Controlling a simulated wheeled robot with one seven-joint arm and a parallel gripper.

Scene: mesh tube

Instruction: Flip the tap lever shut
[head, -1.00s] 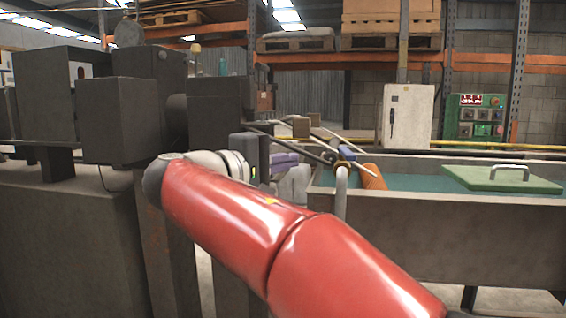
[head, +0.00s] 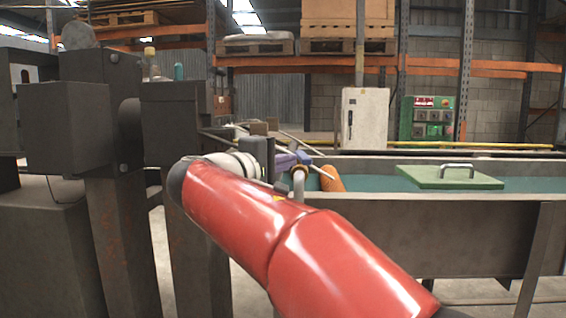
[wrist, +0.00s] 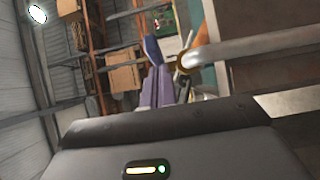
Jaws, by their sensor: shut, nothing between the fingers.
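The tap's grey pipe (head: 299,180) rises and bends at the near left end of the long trough. In the wrist view the pipe (wrist: 255,47) runs in from the right to a brass-coloured fitting (wrist: 186,62). A small blue part (head: 304,157) at the pipe's top may be the lever, but I cannot make it out for sure. My gripper (head: 292,158) has purple fingers, shut and empty, right beside the pipe's top. In the wrist view my gripper (wrist: 153,45) points up, just left of the fitting. I cannot tell whether they touch.
The grey trough (head: 430,215) holds greenish liquid, with a green lid (head: 450,177) on its right part. An orange cylinder (head: 331,179) sits just right of the tap. Dark machinery (head: 100,150) stands close on the left. A white cabinet (head: 364,118) and green control panel (head: 427,118) stand behind.

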